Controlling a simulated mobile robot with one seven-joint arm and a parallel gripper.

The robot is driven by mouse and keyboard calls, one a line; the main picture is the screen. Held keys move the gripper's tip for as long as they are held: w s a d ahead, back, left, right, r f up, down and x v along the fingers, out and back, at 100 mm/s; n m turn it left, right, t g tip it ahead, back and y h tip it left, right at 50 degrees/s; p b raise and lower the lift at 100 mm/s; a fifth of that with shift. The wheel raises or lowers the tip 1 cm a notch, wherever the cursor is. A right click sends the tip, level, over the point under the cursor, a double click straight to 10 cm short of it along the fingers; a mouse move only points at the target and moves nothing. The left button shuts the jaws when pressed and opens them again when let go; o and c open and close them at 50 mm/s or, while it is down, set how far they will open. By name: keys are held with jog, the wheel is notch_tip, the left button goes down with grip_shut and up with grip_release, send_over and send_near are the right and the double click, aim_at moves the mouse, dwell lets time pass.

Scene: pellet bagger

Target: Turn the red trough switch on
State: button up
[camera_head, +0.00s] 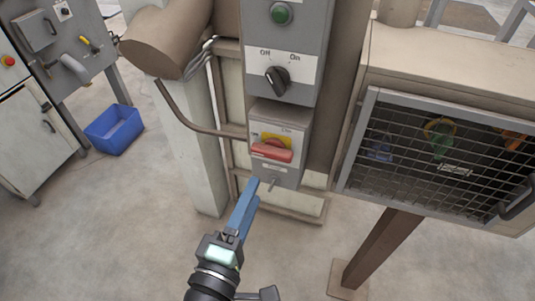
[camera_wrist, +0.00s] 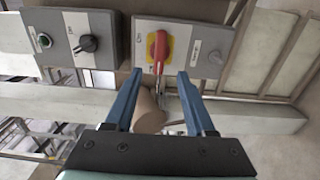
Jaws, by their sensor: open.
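The red trough switch (camera_head: 271,152) is a red rotary handle over a yellow plate on a grey box, below the black selector panel. Its handle lies crosswise, nearly level, in the head view. In the wrist view the red handle (camera_wrist: 160,49) shows beyond the fingertips, between the lines of the two fingers. My gripper (camera_head: 252,189) has blue fingers and is just below and in front of the box. In the wrist view my gripper (camera_wrist: 158,80) is open, with the fingers apart and nothing held. The handle appears apart from the fingers. Its small labels are hard to read.
A black Off/On selector (camera_head: 277,80) and a green button (camera_head: 281,13) sit above the red switch. A mesh-front cabinet (camera_head: 440,155) stands at right. A bent conduit (camera_head: 195,125) runs left of the box. A blue bin (camera_head: 114,129) is on the floor at left.

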aim_at(270, 157)
jog(key=p+x, duration=0.1)
jog(key=x, duration=0.8)
jog(key=shift+p, duration=0.35)
grip_shut()
